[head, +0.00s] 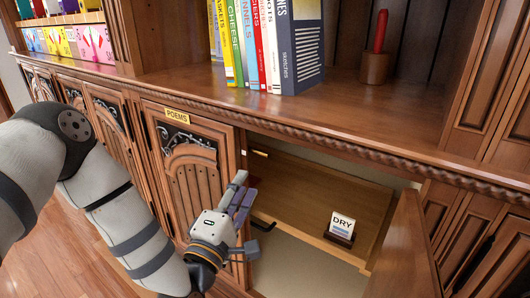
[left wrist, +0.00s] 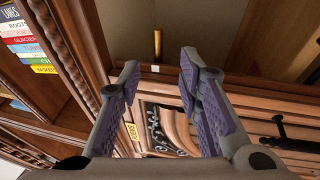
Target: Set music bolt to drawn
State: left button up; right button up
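No label reading music is legible in either view. A small brass rod (head: 260,153) sits at the upper left inside the open cabinet, under the shelf edge. What looks like the same brass rod (left wrist: 157,44) shows in the left wrist view, beyond and between the fingertips; I cannot tell for sure that it is the music bolt. My left gripper (head: 243,200) is in front of the cabinet opening's left side, below the rod. In the left wrist view my left gripper (left wrist: 160,72) is open with nothing between its purple pads. My right gripper is not in view.
The POEMS door (head: 187,175) is shut, left of the opening. An open door (head: 408,250) stands at the right. A DRY sign (head: 341,227) stands inside the cabinet on a wooden panel (head: 300,195). The shelf (head: 330,120) above holds books (head: 300,50) and a red-handled tool (head: 380,32).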

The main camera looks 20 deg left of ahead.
aim_at(261, 153)
pick_arm(q)
jog(key=w, duration=0.3)
jog(key=w+r+b, duration=0.1)
jog(key=w, duration=0.3)
jog(key=w+r, duration=0.1)
jog(key=w, duration=0.3)
jog(key=shift+w+d+r, duration=0.15)
jog(key=shift+d+r, duration=0.1)
grip_shut()
